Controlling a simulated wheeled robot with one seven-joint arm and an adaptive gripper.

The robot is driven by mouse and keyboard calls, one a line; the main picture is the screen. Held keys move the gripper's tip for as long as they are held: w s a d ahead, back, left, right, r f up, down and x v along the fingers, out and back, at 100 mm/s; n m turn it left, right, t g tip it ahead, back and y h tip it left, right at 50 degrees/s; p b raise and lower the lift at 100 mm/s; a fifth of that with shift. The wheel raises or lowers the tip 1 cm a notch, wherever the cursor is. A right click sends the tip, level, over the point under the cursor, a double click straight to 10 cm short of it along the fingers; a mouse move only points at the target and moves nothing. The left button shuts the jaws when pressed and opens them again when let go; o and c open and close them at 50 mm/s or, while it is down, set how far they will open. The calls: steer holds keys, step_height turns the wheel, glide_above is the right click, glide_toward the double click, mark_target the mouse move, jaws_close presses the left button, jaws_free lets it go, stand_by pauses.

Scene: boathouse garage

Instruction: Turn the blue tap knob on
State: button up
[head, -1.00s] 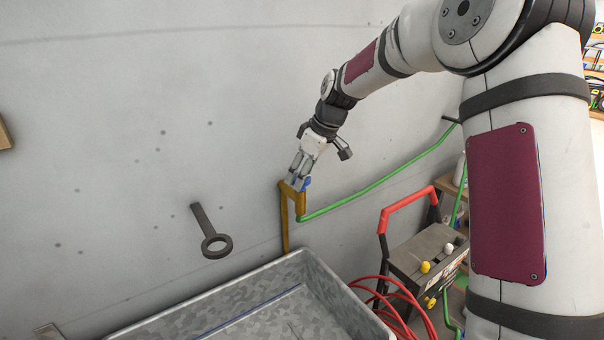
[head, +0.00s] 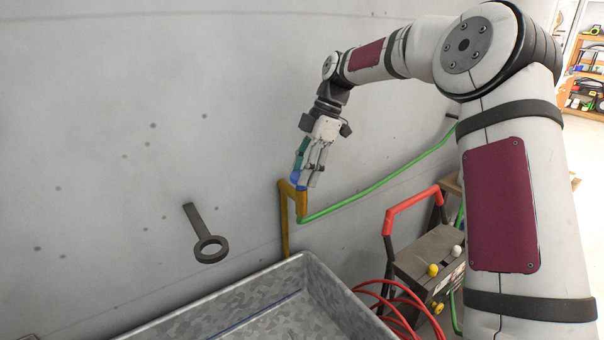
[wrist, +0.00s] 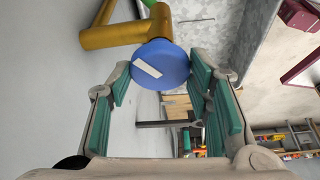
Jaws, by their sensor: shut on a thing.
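The tap is a brass-yellow pipe (head: 286,222) at the wall behind the metal basin; its body (wrist: 105,38) also shows at the top of the wrist view. The round blue knob (wrist: 160,66) sits on the tap and has a white stripe lying slanted on its face. In the head view the knob (head: 297,181) is partly covered by my fingers. My gripper (head: 305,184) reaches down to the knob from above. Its fingertips are shut on the knob, one on each side, seen in the wrist view.
A galvanised basin (head: 318,262) stands below the tap. A green hose (head: 375,187) runs right from the tap along the wall. A dark ring-ended bracket (head: 196,222) is on the wall at left. A machine with a red handle (head: 412,201) and red hoses stands at right.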

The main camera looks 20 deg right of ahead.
steer(key=n+g+b, duration=0.1)
steer(key=n, duration=0.1)
steer(key=n+b, duration=0.1)
steer(key=n, duration=0.1)
steer(key=shift+w+f+n+g+h+b, duration=0.1)
steer(key=shift+f+n+g+h+b, duration=0.1)
steer(key=shift+n+g+h+b, duration=0.15)
stand_by(0.4)
steer(key=o, duration=1.1)
steer(key=shift+r, duration=0.1)
steer(key=shift+r, duration=0.1)
steer(key=shift+v, duration=3.65)
